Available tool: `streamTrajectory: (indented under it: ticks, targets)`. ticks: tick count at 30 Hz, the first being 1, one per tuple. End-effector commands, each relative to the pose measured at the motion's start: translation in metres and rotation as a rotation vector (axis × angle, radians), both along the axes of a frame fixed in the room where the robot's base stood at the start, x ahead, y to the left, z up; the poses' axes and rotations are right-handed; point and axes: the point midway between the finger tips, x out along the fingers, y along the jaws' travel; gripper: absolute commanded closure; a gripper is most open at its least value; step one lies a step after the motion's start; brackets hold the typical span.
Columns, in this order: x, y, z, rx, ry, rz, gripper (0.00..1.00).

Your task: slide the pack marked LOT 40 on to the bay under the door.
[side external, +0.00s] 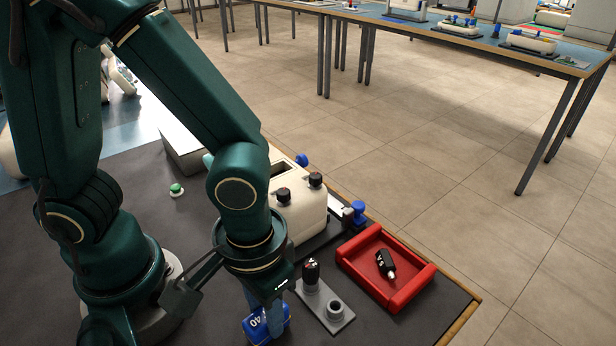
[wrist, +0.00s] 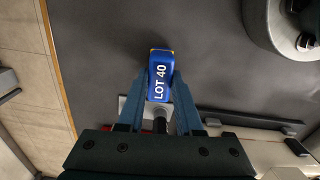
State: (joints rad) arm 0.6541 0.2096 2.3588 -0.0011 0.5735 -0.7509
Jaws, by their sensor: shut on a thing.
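The blue pack marked LOT 40 (wrist: 160,67) is between the two blue-grey fingers of my gripper (wrist: 160,88) in the wrist view, its white lettering facing the camera. In the side external view the pack (side external: 256,329) is at the lower edge, below my gripper (side external: 266,308), its marking partly showing. My gripper is shut on it. I cannot tell whether the pack touches the dark mat.
A grey plate (side external: 338,322) with a black-topped post (side external: 311,272) and an empty socket is just right of my gripper. Beyond it, a red tray (side external: 411,295) holds a small black item (side external: 384,262). A green button (side external: 176,189) sits on the open dark mat (side external: 140,170).

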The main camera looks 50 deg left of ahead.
Motion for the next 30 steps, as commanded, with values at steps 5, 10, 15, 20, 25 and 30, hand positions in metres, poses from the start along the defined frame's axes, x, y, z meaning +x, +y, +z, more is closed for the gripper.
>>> streamTrajectory:
  ticks: [5,10,15,20,25,30]
  targets:
    - [0.001,0.0,0.009,-0.002,-0.002,0.0,1.0]
    - [0.0,0.0,0.018,-0.002,-0.002,0.0,1.0]
    - [0.0,0.0,0.025,-0.002,-0.002,0.0,1.0]
    - [0.0,0.0,0.033,-0.002,-0.002,0.0,1.0]
    - [0.0,0.0,0.041,-0.002,-0.002,0.0,1.0]
    - [0.0,0.0,0.045,0.0,0.0,0.0,1.0]
